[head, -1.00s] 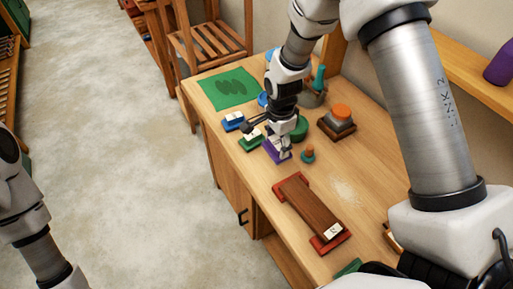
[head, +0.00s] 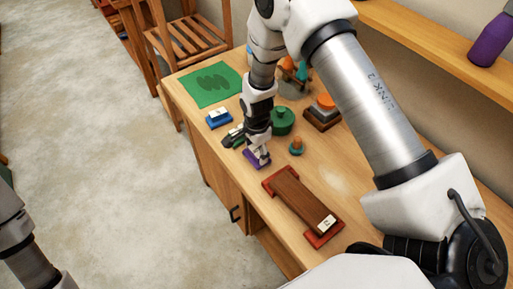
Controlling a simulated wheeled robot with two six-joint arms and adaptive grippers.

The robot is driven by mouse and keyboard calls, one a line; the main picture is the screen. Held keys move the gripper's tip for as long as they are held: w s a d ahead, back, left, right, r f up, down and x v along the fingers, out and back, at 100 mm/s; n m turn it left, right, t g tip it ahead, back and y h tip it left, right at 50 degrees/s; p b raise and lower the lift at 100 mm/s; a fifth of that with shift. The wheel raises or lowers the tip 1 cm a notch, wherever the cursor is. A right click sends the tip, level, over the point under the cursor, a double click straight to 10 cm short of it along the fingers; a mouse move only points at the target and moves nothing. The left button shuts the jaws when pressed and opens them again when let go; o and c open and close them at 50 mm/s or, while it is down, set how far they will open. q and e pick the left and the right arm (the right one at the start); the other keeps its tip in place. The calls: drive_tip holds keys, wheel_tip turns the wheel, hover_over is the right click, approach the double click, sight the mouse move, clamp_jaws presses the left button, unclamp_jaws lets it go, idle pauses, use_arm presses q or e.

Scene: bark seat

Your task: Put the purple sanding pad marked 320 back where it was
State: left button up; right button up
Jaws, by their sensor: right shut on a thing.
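The purple sanding pad (head: 260,163) is at the near end of a row of pads along the front left edge of the workbench (head: 335,183). My right gripper (head: 258,154) reaches down from above and is shut on it. The gripper hides most of its top, and the mark 320 cannot be read. The pad is on or just above the bench top; I cannot tell which. A green pad (head: 230,142) sits just beyond it, partly behind the gripper. A blue pad (head: 219,119) with a white label lies farther back. My left arm shows at lower left, but its gripper is out of frame.
A brown board with red ends (head: 300,200) lies nearer on the bench. A small teal and orange knob (head: 296,146), a round green container (head: 282,121) and an orange-topped stack (head: 323,112) stand to the right. A green mat (head: 212,87) lies at the far end.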

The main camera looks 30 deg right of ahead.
sight(257, 150)
drive_tip(key=shift+s+r, duration=0.1)
drive_tip(key=shift+f, duration=0.2)
drive_tip(key=o, duration=1.5)
drive_tip(key=shift+c, duration=0.2)
drive_tip(key=shift+r, duration=0.3)
drive_tip(key=shift+r+b, duration=0.35)
wheel_tip(257, 150, up, 11)
drive_tip(key=b, duration=0.2)
drive_tip(key=shift+b, duration=0.3)
